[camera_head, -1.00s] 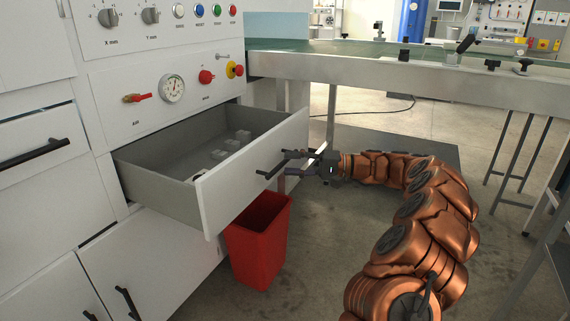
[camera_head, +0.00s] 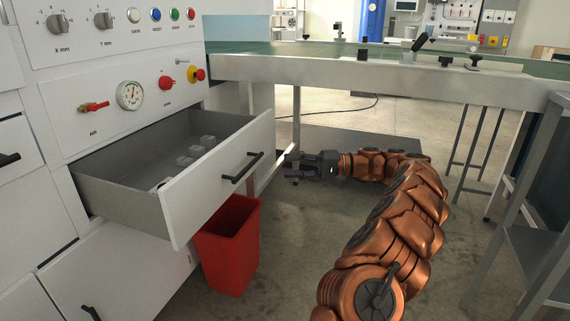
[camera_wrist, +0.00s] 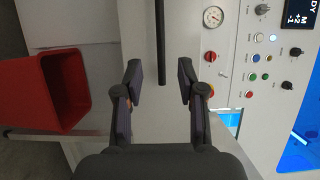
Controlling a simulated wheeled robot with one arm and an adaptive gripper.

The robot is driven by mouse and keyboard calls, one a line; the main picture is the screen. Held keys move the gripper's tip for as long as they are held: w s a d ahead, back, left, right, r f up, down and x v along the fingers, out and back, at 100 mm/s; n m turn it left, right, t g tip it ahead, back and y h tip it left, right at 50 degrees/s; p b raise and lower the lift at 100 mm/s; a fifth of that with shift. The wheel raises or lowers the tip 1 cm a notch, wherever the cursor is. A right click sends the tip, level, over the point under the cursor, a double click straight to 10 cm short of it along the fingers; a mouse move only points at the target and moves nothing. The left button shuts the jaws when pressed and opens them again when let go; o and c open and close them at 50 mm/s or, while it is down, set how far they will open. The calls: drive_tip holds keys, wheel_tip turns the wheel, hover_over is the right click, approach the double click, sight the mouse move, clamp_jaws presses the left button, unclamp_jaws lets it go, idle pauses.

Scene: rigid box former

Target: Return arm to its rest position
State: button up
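My gripper (camera_head: 290,166) is open and empty, just to the right of the pulled-out drawer's front. My copper-coloured arm runs from it toward the lower right. The open drawer (camera_head: 215,185) holds several small grey blocks (camera_head: 190,155). Its black handle (camera_head: 241,168) stands apart from my fingers, to their left. The handle also shows in the wrist view (camera_wrist: 161,40), beyond the fingertips.
A red bin (camera_head: 228,245) stands on the floor below the drawer. A long workbench (camera_head: 380,75) with a green top runs behind my arm. A panel with knobs, a gauge (camera_head: 130,96) and buttons is above the drawer. A grey metal stand (camera_head: 535,235) is at the right.

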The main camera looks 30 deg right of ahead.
drive_tip(key=s+a+r+n+g+h+p, duration=0.15)
drive_tip(key=s+a+r+g+p, duration=0.25)
drive_tip(key=a+r+p, duration=0.55)
drive_tip(key=s+a+r+n+g+p, duration=0.2)
drive_tip(key=s+a+r+g+p, duration=0.3)
drive_tip(key=a+r, duration=0.7)
drive_tip(key=s+a+r+n+g+h+p, duration=0.1)
drive_tip(key=s+a+r+h+p, duration=0.1)
drive_tip(key=s+a+p, duration=0.35)
drive_tip(key=s+a+r+n+h+p, duration=0.1)
drive_tip(key=s+a+r+h+p, duration=0.15)
drive_tip(key=s+a+p, duration=0.3)
drive_tip(key=s+d+r+h+p, duration=0.2)
drive_tip(key=s+d+h+p, duration=0.3)
drive_tip(key=s+p, duration=0.4)
drive_tip(key=s+d+r+h+p, duration=0.3)
drive_tip(key=s+d+h+p, duration=0.2)
drive_tip(key=s+p, duration=0.3)
drive_tip(key=s+d, duration=0.1)
drive_tip(key=s, duration=0.3)
drive_tip(key=shift+d+r+p, duration=0.15)
drive_tip(key=shift+d+p, duration=0.2)
drive_tip(key=shift+p, duration=0.05)
